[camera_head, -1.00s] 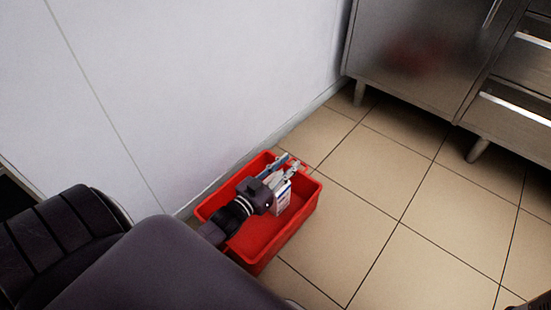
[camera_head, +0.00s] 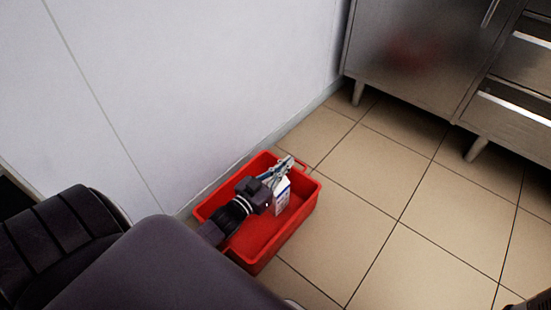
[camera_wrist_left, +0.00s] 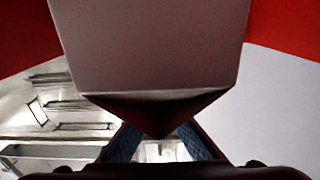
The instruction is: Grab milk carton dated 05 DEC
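A white milk carton with blue and red print (camera_head: 282,200) stands in the red crate (camera_head: 290,219), towards its right end. Its date cannot be read. My left gripper (camera_head: 279,171) reaches into the crate from the left, with its fingers close together at the carton's top. In the left wrist view the carton (camera_wrist_left: 150,45) fills the upper middle, and its peaked end lies between the two fingers (camera_wrist_left: 160,140), which look closed on it. Part of the carton is hidden by the gripper in the head view. My right gripper is not clearly seen.
The red crate sits on the tiled floor (camera_head: 375,215) close to the white wall (camera_head: 200,90). A steel cabinet on legs (camera_head: 405,60) stands at upper right. The floor right of the crate is clear.

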